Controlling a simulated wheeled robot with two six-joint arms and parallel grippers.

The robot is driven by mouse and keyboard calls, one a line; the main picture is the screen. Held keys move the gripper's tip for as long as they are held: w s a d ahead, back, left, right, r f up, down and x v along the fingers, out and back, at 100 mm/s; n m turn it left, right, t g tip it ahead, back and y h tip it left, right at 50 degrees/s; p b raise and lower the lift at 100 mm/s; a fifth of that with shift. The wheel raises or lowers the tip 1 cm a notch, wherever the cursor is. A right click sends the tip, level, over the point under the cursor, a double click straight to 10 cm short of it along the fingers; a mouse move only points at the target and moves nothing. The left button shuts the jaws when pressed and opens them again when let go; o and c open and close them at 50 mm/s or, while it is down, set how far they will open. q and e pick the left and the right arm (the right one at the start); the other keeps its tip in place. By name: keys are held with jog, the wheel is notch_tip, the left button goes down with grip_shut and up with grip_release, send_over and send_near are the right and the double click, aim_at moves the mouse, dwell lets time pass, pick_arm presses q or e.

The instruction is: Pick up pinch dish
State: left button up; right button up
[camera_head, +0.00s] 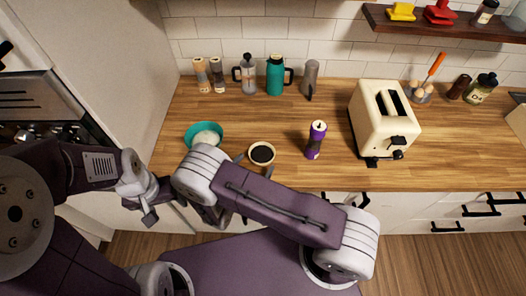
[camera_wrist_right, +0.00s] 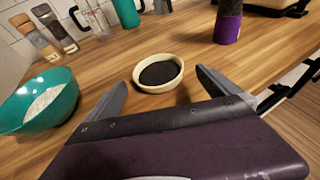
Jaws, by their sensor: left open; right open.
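The pinch dish (camera_head: 262,154) is a small round cream dish with dark contents, on the wooden counter near its front edge. It also shows in the right wrist view (camera_wrist_right: 157,86), just ahead of and between the spread fingers. My right gripper (camera_head: 255,165) is open and empty, with its fingertips close to the near side of the dish; I cannot tell whether they touch it. The right wrist view shows both fingers (camera_wrist_right: 161,77). My left gripper (camera_head: 146,212) is open, in front of the counter at the left, away from the dish.
A teal bowl with white contents (camera_head: 205,136) stands left of the dish. A purple bottle (camera_head: 316,141) stands to the right, then a cream toaster (camera_head: 384,117). Shakers, a French press (camera_head: 248,74) and a teal jug (camera_head: 276,76) line the wall. Counter behind the dish is clear.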

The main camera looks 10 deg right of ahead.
aim_at(261, 158)
jog(key=shift+w+d+f, duration=0.15)
jog(key=shift+w+f, duration=0.1)
jog(key=shift+w, duration=0.3)
jog(key=shift+w+d+f, duration=0.15)
jog(key=shift+w+f, duration=0.05)
jog(key=shift+w, duration=0.35)
jog(key=shift+w+d+f+p, duration=0.25)
jog(key=shift+w+d+p, duration=0.45)
jog(key=shift+d+p, duration=0.35)
jog(key=shift+x, duration=1.1)
jog(key=shift+w+a+f, duration=0.2)
jog(key=shift+w+f, duration=0.05)
jog(key=shift+f, duration=0.05)
jog(key=shift+s+r, duration=0.1)
jog(key=shift+s, duration=0.05)
jog(key=c, duration=0.8)
pick_arm(q)
jog(key=shift+w+a+r, duration=0.1)
jog(key=shift+r, duration=0.5)
jog(key=shift+w+a+r, duration=0.1)
jog(key=shift+r, duration=0.45)
pick_arm(e)
jog(key=c, duration=0.6)
